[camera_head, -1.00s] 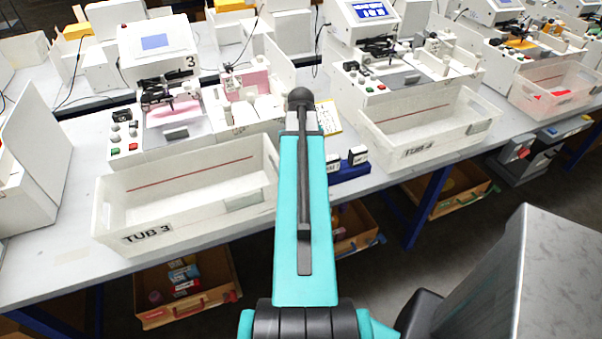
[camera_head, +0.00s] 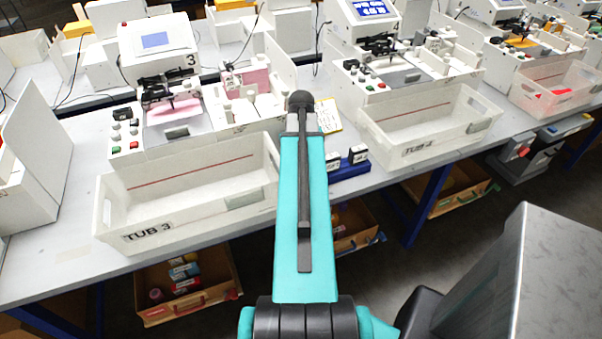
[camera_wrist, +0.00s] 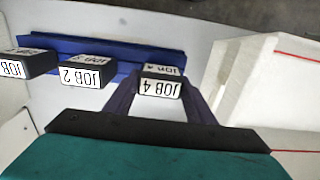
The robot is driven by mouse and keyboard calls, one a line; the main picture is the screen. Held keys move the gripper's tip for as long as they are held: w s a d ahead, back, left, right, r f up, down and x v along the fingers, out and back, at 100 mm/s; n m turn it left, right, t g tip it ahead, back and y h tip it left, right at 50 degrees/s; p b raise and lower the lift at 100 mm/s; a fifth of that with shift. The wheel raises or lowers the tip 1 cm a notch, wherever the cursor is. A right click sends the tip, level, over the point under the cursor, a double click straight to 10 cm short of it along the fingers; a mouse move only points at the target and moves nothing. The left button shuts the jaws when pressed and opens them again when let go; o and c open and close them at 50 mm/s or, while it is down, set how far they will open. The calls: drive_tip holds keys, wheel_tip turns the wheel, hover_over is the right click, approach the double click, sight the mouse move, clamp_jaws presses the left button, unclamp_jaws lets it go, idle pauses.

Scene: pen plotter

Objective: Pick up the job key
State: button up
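The job key marked JOB 4 (camera_wrist: 160,87) is a small dark block with a white label, upside down in the wrist view. It is at the blue rack (camera_wrist: 130,52), in front of a matching rack label. My gripper (camera_wrist: 160,90) has its two dark fingers on either side of this key. The fingers look very close to its sides, but I cannot tell whether they press on it. The JOB 2 key (camera_wrist: 82,76) and another job key (camera_wrist: 25,64) sit farther left. In the head view my arm hides the JOB 4 key and the gripper; part of the rack (camera_head: 350,171) shows.
A white tub wall (camera_wrist: 238,75) stands close to the right finger in the wrist view. In the head view, TUB 3 (camera_head: 150,237) is left of my arm and TUB 4 (camera_head: 428,147) right of the rack. Crates (camera_head: 190,309) lie under the table.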

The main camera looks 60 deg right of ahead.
drive_tip(key=shift+c, duration=1.3)
drive_tip(key=shift+r, duration=0.2)
drive_tip(key=shift+r+b, duration=1.1)
drive_tip(key=shift+r, duration=3.7)
